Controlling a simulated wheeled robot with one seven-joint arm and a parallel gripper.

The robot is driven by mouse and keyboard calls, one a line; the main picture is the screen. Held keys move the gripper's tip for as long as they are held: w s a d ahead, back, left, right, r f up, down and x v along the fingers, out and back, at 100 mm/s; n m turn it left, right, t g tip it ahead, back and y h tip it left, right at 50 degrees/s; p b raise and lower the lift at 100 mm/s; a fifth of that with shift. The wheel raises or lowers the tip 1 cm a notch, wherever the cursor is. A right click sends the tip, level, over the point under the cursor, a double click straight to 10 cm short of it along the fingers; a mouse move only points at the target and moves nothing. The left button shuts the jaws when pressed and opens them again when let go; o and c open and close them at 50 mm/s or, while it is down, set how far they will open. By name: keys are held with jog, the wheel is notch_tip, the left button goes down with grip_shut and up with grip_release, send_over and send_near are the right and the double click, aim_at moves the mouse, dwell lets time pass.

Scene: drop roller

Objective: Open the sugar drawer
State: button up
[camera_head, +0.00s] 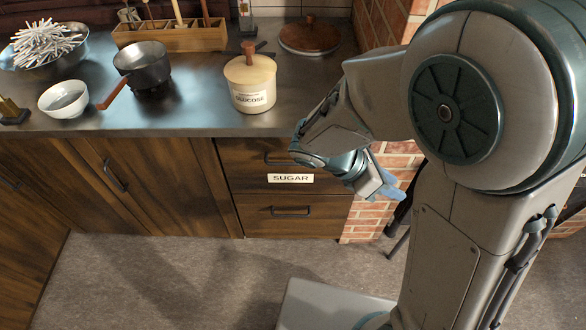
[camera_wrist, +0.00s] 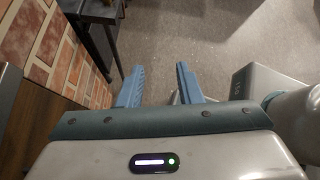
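The sugar drawer (camera_head: 240,181) is the upper wooden drawer under the counter, with a white SUGAR label (camera_head: 290,178) and a dark bar handle (camera_head: 277,159). It is closed, and the right end of its handle is hidden behind my arm. My gripper (camera_head: 394,191) is to the right of the drawer in the head view, in front of the brick wall, apart from the handle. In the wrist view its two blue fingers (camera_wrist: 160,88) are spread apart with nothing between them. The drawer handle is not visible in the wrist view.
A lower drawer (camera_head: 291,228) with its own handle is below. A brick pillar (camera_head: 366,215) stands right of the drawers. A glucose jar (camera_head: 250,84), a pot (camera_head: 143,65) and a white bowl (camera_head: 63,98) stand on the counter. The floor (camera_head: 190,275) before the drawers is clear.

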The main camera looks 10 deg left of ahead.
jog(key=w+a+f+n+t+h+b, duration=0.2)
jog(key=a+f+n+t+b, duration=0.15)
jog(key=a+f+n, duration=0.3)
jog(key=n+t+y+b, duration=0.8)
jog(key=n+t, duration=0.6)
jog(key=n, duration=0.7)
send_near(291, 164)
jog(key=shift+y, duration=0.6)
jog(key=x, duration=1)
jog(key=shift+w+d+f+b, duration=0.1)
jog(key=shift+w+d+b, duration=0.1)
jog(key=shift+d+b, duration=0.15)
grip_shut()
